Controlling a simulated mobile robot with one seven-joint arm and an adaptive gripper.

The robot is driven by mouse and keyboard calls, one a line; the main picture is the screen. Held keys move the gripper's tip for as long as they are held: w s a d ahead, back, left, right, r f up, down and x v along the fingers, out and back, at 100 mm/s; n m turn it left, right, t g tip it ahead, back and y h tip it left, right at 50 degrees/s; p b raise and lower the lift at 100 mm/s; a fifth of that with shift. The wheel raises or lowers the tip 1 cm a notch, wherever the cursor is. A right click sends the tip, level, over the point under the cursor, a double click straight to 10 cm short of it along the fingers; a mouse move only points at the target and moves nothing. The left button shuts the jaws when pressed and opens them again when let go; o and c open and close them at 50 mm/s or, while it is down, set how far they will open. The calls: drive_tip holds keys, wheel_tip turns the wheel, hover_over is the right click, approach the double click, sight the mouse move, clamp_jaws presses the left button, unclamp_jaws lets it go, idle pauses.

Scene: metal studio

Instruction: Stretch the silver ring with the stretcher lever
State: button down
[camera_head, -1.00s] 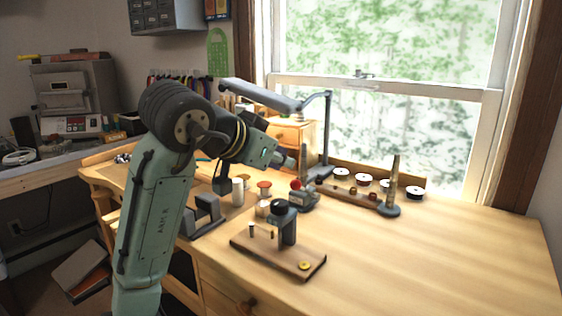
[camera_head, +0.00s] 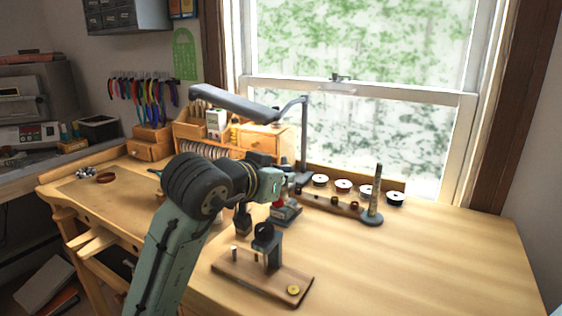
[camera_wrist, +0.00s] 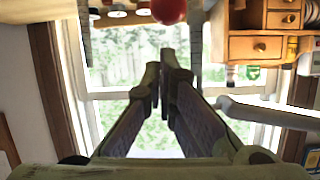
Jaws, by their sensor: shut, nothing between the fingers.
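A dark grey device (camera_head: 287,213) with a red ball knob (camera_head: 281,203) sits on the bench; it looks like the stretcher and its lever. My arm's wrist partly covers it. The red knob also shows at the top of the wrist view (camera_wrist: 170,9), just beyond the fingertips and apart from them in that picture. My gripper (camera_wrist: 161,72) is shut and empty, its two fingers close together. In the head view my gripper (camera_head: 287,186) is small and partly hidden at the end of the arm, near the device. I cannot make out the silver ring.
A wooden base (camera_head: 236,274) with a dark post and a brass disc stands in front. A tapered mandrel (camera_head: 375,192) and a wooden strip (camera_head: 318,199) with small rings stand to the right. A lamp arm (camera_head: 303,135) rises behind. The right side of the bench is clear.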

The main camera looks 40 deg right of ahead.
drive_tip(key=shift+s+a+f, duration=0.2)
drive_tip(key=shift+a+f, duration=0.4)
drive_tip(key=shift+f, duration=0.1)
drive_tip(key=shift+s+a+f+b, duration=0.25)
drive_tip(key=shift+a+f+b, duration=0.05)
drive_tip(key=shift+a+f, duration=0.4)
